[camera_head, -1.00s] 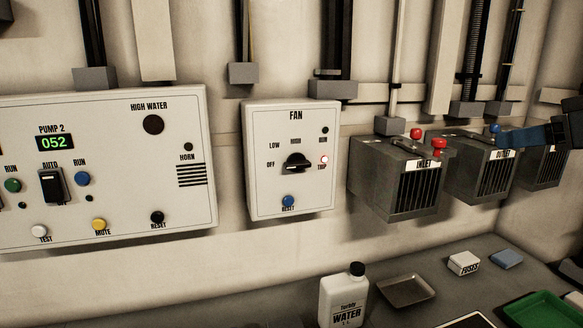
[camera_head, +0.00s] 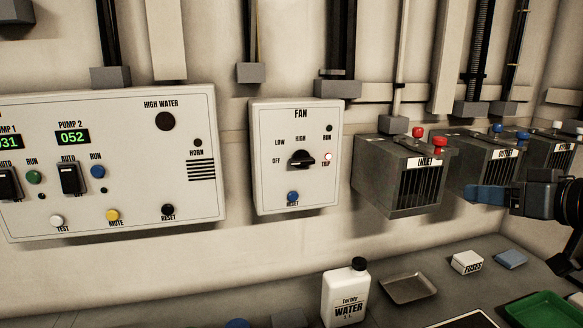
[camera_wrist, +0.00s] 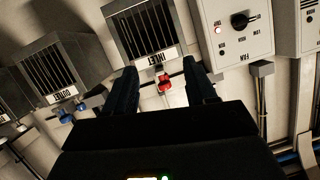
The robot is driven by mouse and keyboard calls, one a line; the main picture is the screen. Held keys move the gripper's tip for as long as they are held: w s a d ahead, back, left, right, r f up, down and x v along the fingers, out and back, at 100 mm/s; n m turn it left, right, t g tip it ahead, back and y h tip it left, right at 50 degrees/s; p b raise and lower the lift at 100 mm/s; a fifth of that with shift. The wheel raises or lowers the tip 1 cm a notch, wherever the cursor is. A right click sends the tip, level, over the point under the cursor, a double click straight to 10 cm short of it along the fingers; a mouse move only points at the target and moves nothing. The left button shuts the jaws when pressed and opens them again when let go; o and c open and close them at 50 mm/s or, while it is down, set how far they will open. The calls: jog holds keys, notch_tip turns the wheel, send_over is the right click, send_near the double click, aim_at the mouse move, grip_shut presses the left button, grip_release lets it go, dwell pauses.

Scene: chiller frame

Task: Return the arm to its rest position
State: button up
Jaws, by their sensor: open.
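My gripper (camera_head: 487,195) shows at the right of the head view, in front of the OUTLET box, with blue fingers pointing left. In the wrist view, my gripper (camera_wrist: 166,88) has its two dark fingers apart, with nothing held between them. The INLET box (camera_head: 400,188) with red knobs is left of it. In the wrist view the INLET box (camera_wrist: 147,35) appears upside down beyond the fingers, and a red knob (camera_wrist: 164,80) shows in the gap. The OUTLET box (camera_head: 482,168) is partly hidden behind my gripper.
The fan panel (camera_head: 297,225) and pump panel (camera_head: 120,222) are on the wall to the left. On the bench stand a water bottle (camera_head: 345,295), a metal tray (camera_head: 409,289), a fuses box (camera_head: 467,262), a blue block (camera_head: 511,259) and a green tray (camera_head: 541,311).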

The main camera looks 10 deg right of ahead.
jog(key=s+a+f+m+h, duration=0.1)
jog(key=s+a+f+m, duration=0.1)
jog(key=a+f, duration=0.35)
jog(key=s+a+f+m+h, duration=0.1)
jog(key=s+a+f, duration=0.15)
jog(key=f, duration=0.65)
jog(key=s+a+f+h, duration=0.1)
jog(key=s+a+f, duration=0.4)
jog(key=s, duration=0.2)
jog(key=s+a+f, duration=0.4)
jog(key=s, duration=0.3)
jog(key=s+a+r+n, duration=0.1)
jog(key=s+a+r, duration=0.1)
jog(key=s, duration=0.8)
jog(key=s+a+r+n+y, duration=0.1)
jog(key=s+a+r+n, duration=0.1)
jog(key=s, duration=0.8)
jog(key=shift+s+a+r+t, duration=0.25)
jog(key=shift+s+a+t, duration=0.1)
jog(key=shift+a, duration=0.4)
